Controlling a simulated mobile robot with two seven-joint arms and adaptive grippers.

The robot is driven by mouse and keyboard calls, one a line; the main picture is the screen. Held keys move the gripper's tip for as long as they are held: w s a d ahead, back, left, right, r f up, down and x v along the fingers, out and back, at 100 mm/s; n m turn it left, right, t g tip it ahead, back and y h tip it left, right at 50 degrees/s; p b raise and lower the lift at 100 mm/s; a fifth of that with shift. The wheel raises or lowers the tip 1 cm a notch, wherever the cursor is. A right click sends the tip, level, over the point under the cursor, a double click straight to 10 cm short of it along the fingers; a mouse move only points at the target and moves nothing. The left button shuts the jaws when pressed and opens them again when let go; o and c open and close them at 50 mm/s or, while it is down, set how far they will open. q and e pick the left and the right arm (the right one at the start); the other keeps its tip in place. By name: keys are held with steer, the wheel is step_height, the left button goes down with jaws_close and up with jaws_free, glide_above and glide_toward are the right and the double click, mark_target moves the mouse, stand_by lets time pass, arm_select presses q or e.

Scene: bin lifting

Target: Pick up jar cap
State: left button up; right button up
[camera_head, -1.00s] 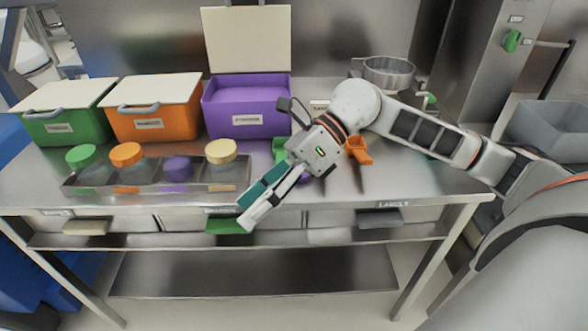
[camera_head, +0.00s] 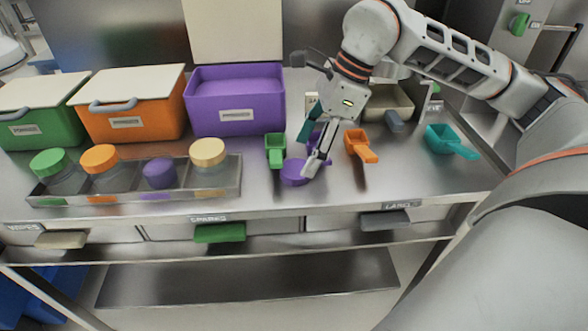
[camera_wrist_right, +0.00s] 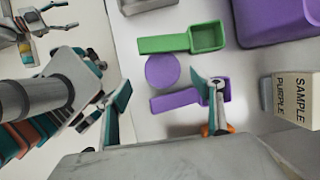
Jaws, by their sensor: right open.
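The jar cap is a flat purple disc (camera_head: 294,173) on the steel table, between a green scoop and a purple scoop. It also shows in the right wrist view (camera_wrist_right: 162,72). My right gripper (camera_head: 308,150) is open and empty, pointing down just above and beside the cap. In the wrist view its fingers (camera_wrist_right: 160,93) are spread apart and the cap appears just beyond them. The purple scoop (camera_wrist_right: 180,99) lies partly behind one finger. My left gripper is absent from the head view; small gripper-like parts at the wrist view's top left are unclear.
A green scoop (camera_head: 276,150) and an orange scoop (camera_head: 361,146) lie close by; a teal scoop (camera_head: 451,141) is farther right. A clear tray (camera_head: 222,184) with several jars stands left. Behind are orange (camera_head: 135,124) and purple (camera_head: 236,98) bins. Table ahead of the cap is clear.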

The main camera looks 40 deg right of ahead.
mark_target(296, 168)
steer(key=x, duration=0.4)
steer(key=shift+w+d+b, duration=0.1)
steer(key=shift+d+b, duration=0.05)
steer(key=shift+b, duration=0.25)
steer(key=shift+w+f, duration=0.1)
steer(key=shift+f, duration=0.25)
steer(key=shift+r, duration=0.1)
steer(key=c, duration=0.7)
arm_select(q)
steer(key=shift+w+d+r, duration=0.15)
steer(key=shift+w+r, duration=0.05)
steer(key=shift+w, duration=0.15)
arm_select(e)
steer(key=shift+c, duration=0.8)
arm_select(q)
steer(key=shift+s+f, duration=0.1)
arm_select(e)
steer(key=shift+r, duration=0.1)
